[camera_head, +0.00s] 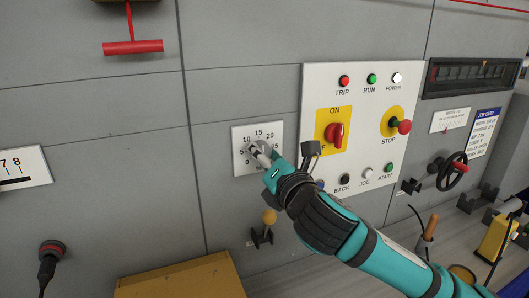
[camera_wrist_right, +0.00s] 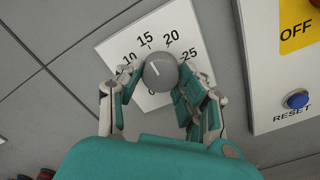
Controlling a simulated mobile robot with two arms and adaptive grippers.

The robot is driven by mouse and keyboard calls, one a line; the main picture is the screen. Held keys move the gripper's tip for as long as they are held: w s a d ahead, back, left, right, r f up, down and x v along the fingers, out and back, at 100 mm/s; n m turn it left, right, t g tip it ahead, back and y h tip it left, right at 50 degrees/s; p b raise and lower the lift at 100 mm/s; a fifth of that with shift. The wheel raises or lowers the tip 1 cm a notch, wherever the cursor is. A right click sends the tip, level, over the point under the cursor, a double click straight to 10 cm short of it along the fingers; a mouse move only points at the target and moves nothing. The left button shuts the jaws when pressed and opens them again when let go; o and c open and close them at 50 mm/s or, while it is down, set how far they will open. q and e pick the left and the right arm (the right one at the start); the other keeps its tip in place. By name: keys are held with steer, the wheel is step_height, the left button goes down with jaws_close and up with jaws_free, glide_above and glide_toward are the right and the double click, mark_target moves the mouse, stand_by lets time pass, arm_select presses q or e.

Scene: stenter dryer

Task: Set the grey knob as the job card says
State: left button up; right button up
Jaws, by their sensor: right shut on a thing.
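The grey knob (camera_wrist_right: 161,73) is round and sits on a white dial plate (camera_wrist_right: 107,55) marked in steps of five; 10, 15, 20 and 25 show in the wrist view. A short white line on the knob points up-left, roughly between 10 and 15; the exact reading is hard to tell. My right gripper (camera_wrist_right: 150,82) is shut on the knob, one finger on each side. In the head view my right gripper (camera_head: 262,152) covers most of the knob and part of the plate (camera_head: 240,134). The job card (camera_head: 485,128) hangs at the right; its text is too small to read surely.
Right of the dial is a white control panel (camera_head: 372,76) with a red ON/OFF switch (camera_head: 335,134), a red STOP button (camera_head: 404,127) and several small buttons. A yellow-topped lever (camera_head: 269,217) is below the dial. A handwheel (camera_head: 450,172) is further right.

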steer(key=shift+r+m+p, duration=0.15)
steer(key=shift+m+p, duration=3.1)
steer(key=shift+m, duration=5.75)
steer(key=o, duration=1.1)
steer(key=shift+o, duration=0.2)
steer(key=v, duration=1.2)
